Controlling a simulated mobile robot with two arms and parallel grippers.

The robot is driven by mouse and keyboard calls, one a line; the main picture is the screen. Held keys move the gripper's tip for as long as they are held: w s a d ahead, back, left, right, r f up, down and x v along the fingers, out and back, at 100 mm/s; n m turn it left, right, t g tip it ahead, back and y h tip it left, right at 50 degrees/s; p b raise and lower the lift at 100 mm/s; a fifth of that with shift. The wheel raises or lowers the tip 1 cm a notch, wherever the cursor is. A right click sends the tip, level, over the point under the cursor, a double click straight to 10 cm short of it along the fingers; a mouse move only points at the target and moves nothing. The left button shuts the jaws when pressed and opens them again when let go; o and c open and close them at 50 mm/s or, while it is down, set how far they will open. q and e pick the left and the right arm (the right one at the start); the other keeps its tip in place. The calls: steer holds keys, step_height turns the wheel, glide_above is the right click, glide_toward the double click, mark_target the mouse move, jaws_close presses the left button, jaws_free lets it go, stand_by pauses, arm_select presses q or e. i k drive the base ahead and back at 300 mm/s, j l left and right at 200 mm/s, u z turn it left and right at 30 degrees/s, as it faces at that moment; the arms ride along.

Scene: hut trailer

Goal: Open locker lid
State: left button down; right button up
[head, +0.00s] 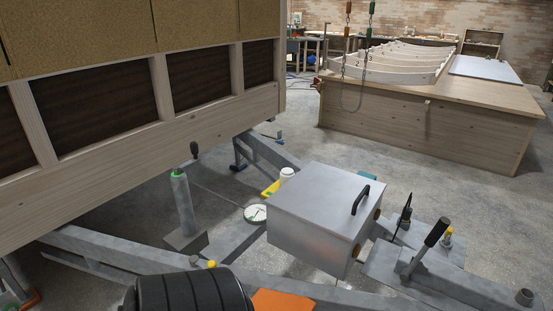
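The locker (305,238) is a grey metal box on the trailer's drawbar, right of centre in the head view. Its flat lid (315,192) lies level on top and looks shut. A black bar handle (360,200) stands up near the lid's right edge. Round brownish fittings show on the box's right side. Neither of my grippers is in view, so I cannot see whether they are open or shut.
The wooden hut wall (120,130) fills the left. A jack post (182,205) stands left of the locker; a hitch lever (430,243) stands to its right. A dark ribbed round thing (190,292) is at the bottom edge. A wooden bench (420,130) stands behind, across open floor.

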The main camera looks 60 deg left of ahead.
mark_target(340, 203)
steer(key=u, duration=1.65)
steer(key=j+u, duration=0.1)
steer(key=i+j+u, duration=0.1)
steer(key=j, duration=0.25)
steer(key=i, duration=0.05)
